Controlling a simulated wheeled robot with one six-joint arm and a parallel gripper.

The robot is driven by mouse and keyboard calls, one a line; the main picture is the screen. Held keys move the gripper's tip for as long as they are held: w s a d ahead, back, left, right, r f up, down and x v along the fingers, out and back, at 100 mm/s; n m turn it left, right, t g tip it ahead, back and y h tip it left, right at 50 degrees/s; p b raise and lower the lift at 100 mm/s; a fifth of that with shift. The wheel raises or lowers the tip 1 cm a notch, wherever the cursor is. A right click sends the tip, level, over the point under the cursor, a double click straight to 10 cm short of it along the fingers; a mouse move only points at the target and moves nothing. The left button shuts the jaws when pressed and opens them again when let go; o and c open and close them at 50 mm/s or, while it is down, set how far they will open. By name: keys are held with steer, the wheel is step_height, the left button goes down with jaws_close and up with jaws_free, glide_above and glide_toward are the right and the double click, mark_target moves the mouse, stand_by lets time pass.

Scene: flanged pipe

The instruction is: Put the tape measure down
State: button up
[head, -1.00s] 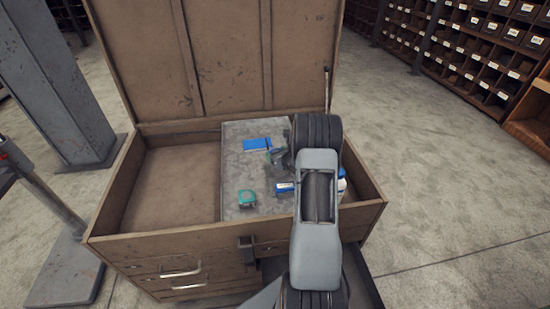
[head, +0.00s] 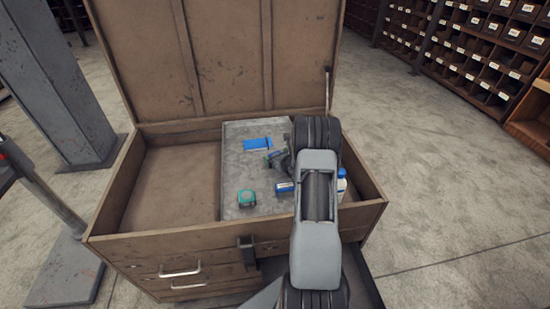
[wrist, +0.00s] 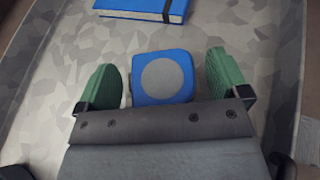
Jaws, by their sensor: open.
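The tape measure is a blue rounded case with a grey round face, in the wrist view (wrist: 163,78). It sits between the two green fingers of my gripper (wrist: 164,82), with a visible gap on the right and a narrow one on the left. The fingers are apart. Under it is a grey speckled surface. In the head view, my gripper (head: 273,160) shows partly beside my arm, over the grey panel (head: 236,165) in the chest. I cannot clearly pick out the blue tape measure there; my gripper and arm hide that area.
A blue notebook (head: 257,144) lies near my gripper and also shows in the wrist view (wrist: 145,8). A small teal case (head: 247,198), a blue-and-white item (head: 284,187) and a white bottle (head: 342,183) are nearby. The open chest (head: 170,245) has an empty left compartment.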

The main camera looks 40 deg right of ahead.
steer(key=shift+r, duration=0.1)
steer(key=shift+s+r+p, duration=0.1)
steer(key=shift+r+p, duration=0.05)
steer(key=shift+p, duration=0.15)
steer(key=v, duration=1)
steer(key=shift+s+r, duration=0.1)
steer(key=shift+s, duration=0.3)
steer(key=shift+s+a+r, duration=0.15)
steer(key=shift+s, duration=0.05)
steer(key=s+a+r+n+g+y, duration=0.1)
steer(key=a+r+n+g+y, duration=0.25)
steer(key=a+n, duration=0.6)
steer(key=s+a+r+n+g+y, duration=0.15)
steer(key=a+r+n+y, duration=0.45)
steer(key=a, duration=0.6)
steer(key=s+a+r+n+g+h, duration=0.2)
steer(key=s+a+n+h, duration=0.1)
steer(key=s+n, duration=0.4)
steer(key=s+a+r+n+g+h, duration=0.2)
steer(key=s+n+h, duration=0.3)
steer(key=n, duration=0.9)
steer(key=shift+s+a+r+g+h, duration=0.35)
steer(key=shift+s+a+g, duration=0.35)
steer(key=shift+s+a, duration=0.15)
